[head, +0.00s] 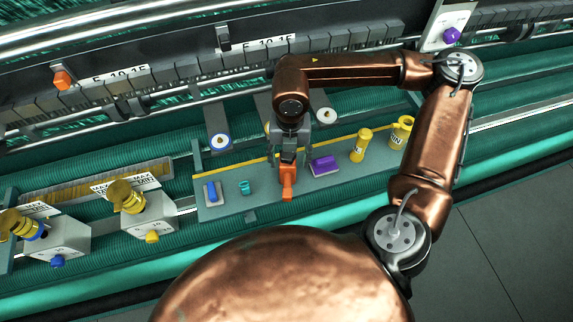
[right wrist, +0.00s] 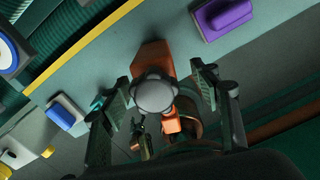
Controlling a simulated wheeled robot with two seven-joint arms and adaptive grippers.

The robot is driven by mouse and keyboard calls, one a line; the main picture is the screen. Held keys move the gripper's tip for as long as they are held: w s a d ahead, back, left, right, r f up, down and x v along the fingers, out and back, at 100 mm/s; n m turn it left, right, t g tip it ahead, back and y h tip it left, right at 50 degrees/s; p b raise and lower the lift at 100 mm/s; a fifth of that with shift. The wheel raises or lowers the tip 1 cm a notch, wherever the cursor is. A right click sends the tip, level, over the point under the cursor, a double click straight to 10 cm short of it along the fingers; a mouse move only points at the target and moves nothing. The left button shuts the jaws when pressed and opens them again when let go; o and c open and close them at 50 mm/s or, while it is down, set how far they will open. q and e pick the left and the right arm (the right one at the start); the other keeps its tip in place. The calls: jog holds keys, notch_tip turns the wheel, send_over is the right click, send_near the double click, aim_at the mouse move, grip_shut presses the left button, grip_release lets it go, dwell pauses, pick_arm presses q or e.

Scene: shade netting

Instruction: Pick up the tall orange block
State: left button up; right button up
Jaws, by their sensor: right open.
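The tall orange block (head: 287,186) stands on the grey-green shelf, between a small teal piece (head: 244,187) and a purple block (head: 324,165). My right gripper (head: 288,158) points down just above and behind it, partly covering its upper part. In the right wrist view the orange block (right wrist: 152,57) shows between the two spread fingers of the gripper (right wrist: 160,80). The fingers look apart from it. A grey rounded piece (right wrist: 153,94) covers part of the orange; I cannot tell what it is. My left gripper is not in view.
A blue-topped block (head: 212,192) is at the shelf's left end. Yellow cylinders (head: 361,144) stand to the right. A yellow strip runs along the shelf's back edge. Grey boxes with yellow knobs (head: 147,218) stand at the left. The floor at lower right is clear.

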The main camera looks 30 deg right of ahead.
jog(key=shift+f, duration=0.5)
jog(key=shift+s+a+f, duration=0.1)
jog(key=shift+f, duration=0.25)
jog(key=f, duration=0.1)
jog(key=f+p, duration=0.1)
jog(key=f, duration=0.1)
jog(key=f+p, duration=0.1)
jog(key=f, duration=0.1)
jog(key=shift+w, duration=0.4)
jog(key=shift+f, duration=0.35)
jog(key=c, duration=1.5)
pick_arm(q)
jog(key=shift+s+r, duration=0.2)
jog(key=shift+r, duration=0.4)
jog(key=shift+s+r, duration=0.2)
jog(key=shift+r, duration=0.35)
pick_arm(e)
jog(key=shift+c, duration=0.3)
